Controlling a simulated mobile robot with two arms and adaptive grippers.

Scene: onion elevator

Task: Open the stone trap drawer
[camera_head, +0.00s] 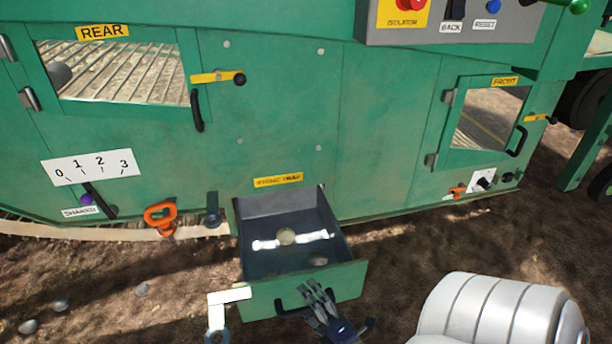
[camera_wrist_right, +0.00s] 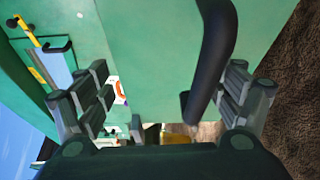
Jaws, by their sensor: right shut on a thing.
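The stone trap drawer (camera_head: 262,300) is pulled out of the green machine below its yellow label (camera_head: 278,181). Its grey inside is visible, with a roundish stone (camera_head: 286,236) and a second stone (camera_head: 317,261) nearer the front. The black drawer handle (camera_head: 290,307) is on the green front panel. My right gripper (camera_head: 318,292) is at the right part of this handle and shut on it. In the right wrist view the dark handle (camera_wrist_right: 215,50) passes between the fingers. The exact finger contact is hard to see. My left gripper is not in view.
A white bracket-like part (camera_head: 225,297) stands at the drawer's left front corner. An orange shackle (camera_head: 160,217) and a black latch-like part (camera_head: 213,210) are left of the drawer. Bare soil with several stones lies around it. The shaker lever (camera_head: 98,198) is farther left.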

